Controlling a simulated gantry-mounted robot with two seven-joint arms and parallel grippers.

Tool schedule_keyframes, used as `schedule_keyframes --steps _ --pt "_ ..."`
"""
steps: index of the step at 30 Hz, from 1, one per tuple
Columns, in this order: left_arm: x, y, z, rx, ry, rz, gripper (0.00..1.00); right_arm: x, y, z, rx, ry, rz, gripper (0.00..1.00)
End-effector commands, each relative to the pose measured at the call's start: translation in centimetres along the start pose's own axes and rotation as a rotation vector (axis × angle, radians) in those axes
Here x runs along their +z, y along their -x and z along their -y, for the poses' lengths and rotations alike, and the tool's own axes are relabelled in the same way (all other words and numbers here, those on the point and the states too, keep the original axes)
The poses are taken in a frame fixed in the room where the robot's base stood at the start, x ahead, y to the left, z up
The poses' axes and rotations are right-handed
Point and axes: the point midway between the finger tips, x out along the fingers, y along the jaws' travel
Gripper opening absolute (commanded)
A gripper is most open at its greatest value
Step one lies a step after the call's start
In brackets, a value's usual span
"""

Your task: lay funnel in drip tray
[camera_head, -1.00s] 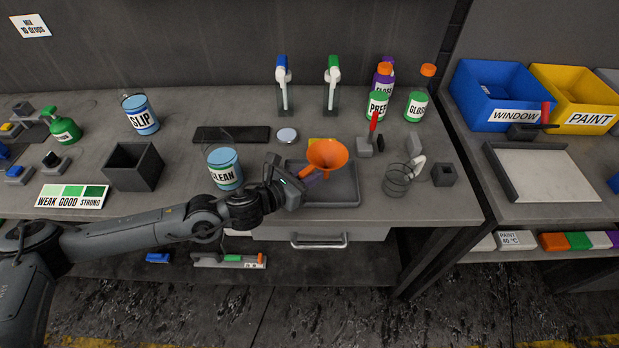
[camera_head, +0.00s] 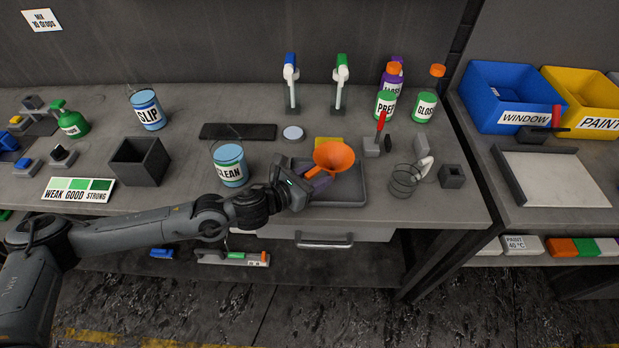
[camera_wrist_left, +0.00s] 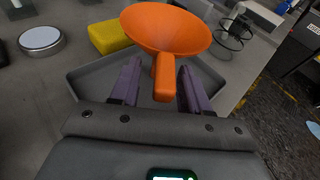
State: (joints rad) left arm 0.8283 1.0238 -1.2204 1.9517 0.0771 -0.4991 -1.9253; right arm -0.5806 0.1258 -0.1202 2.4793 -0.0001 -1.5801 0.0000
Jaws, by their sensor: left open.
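The orange funnel (camera_head: 334,156) is at the grey drip tray (camera_head: 350,194), its wide mouth toward the back of the tray. In the left wrist view the funnel (camera_wrist_left: 166,28) has its spout pointing back between my fingers, with a gap on each side. The drip tray (camera_wrist_left: 88,80) shows beneath and around it. I cannot tell whether the funnel rests fully on the tray floor. My left gripper (camera_head: 318,184) is open around the spout; its purple fingers (camera_wrist_left: 160,84) stand apart. My right gripper is not in view.
A yellow sponge-like block (camera_head: 328,143) sits behind the funnel. The CLEAN can (camera_head: 230,166) stands left of the tray. A round white disc (camera_head: 293,133) lies behind.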

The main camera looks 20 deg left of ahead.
Motion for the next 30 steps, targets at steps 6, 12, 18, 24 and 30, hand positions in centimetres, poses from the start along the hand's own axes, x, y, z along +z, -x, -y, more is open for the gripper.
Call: schedule_keyframes --steps 6,12,18,24,30 --pt "0.3 1.3 -0.1 0.001 0.0 -0.001 0.46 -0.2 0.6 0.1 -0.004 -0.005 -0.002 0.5" --pt "0.2 4.8 -0.1 0.002 0.0 -0.002 0.46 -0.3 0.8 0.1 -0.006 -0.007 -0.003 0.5" --pt "0.2 8.5 0.0 0.0 0.0 -0.003 0.46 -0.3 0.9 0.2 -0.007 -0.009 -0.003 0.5" --pt "0.2 11.0 -0.1 0.001 0.0 -0.002 0.46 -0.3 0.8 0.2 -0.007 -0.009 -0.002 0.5" --pt "0.2 11.9 0.2 -0.001 0.015 -0.002 0.46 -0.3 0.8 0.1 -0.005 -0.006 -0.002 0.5"
